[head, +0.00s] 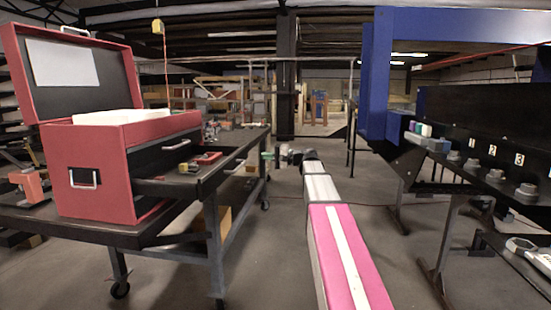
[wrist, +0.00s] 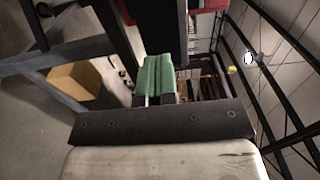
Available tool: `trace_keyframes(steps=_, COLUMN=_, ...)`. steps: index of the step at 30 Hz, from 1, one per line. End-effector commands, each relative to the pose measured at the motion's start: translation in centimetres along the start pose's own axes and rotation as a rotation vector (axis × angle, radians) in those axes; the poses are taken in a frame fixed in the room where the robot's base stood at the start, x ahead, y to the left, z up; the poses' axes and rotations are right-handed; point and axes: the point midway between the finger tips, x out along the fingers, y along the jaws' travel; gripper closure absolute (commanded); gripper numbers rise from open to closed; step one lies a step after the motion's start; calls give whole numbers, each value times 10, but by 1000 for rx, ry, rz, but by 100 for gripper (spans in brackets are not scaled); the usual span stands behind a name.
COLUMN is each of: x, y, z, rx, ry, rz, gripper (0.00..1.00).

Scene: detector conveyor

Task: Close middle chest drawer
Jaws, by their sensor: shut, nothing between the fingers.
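A red tool chest (head: 95,185) with its lid up stands on a dark cart at the left. A black drawer (head: 165,187) below its upper drawer (head: 165,152) is pulled well out towards the right. A silver handle (head: 235,167) shows at its outer end. My gripper (head: 267,158) is at the end of my outstretched arm, just right of the drawer's outer end in the head view, apparently apart from it. Its green fingers (wrist: 155,78) are shut and empty in the wrist view. A dark panel edge lies beside them there; I cannot tell if they touch.
The open drawer holds a red item (head: 208,158) and a small yellow item (head: 187,167). The wheeled cart (head: 213,235) has metal legs. A black bench (head: 480,190) with several grey knobs stands at the right. The floor between the cart and bench is clear around my arm.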

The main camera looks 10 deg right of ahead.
Motion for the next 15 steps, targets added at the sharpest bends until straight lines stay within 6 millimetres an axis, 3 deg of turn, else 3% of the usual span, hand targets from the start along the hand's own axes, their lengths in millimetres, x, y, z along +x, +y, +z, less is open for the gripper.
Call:
trace_keyframes(steps=6, x=41, y=0, z=0, rx=0, ry=-1, rz=1, gripper=100)
trace_keyframes(steps=15, x=70, y=0, z=0, rx=0, ry=0, rz=1, gripper=100)
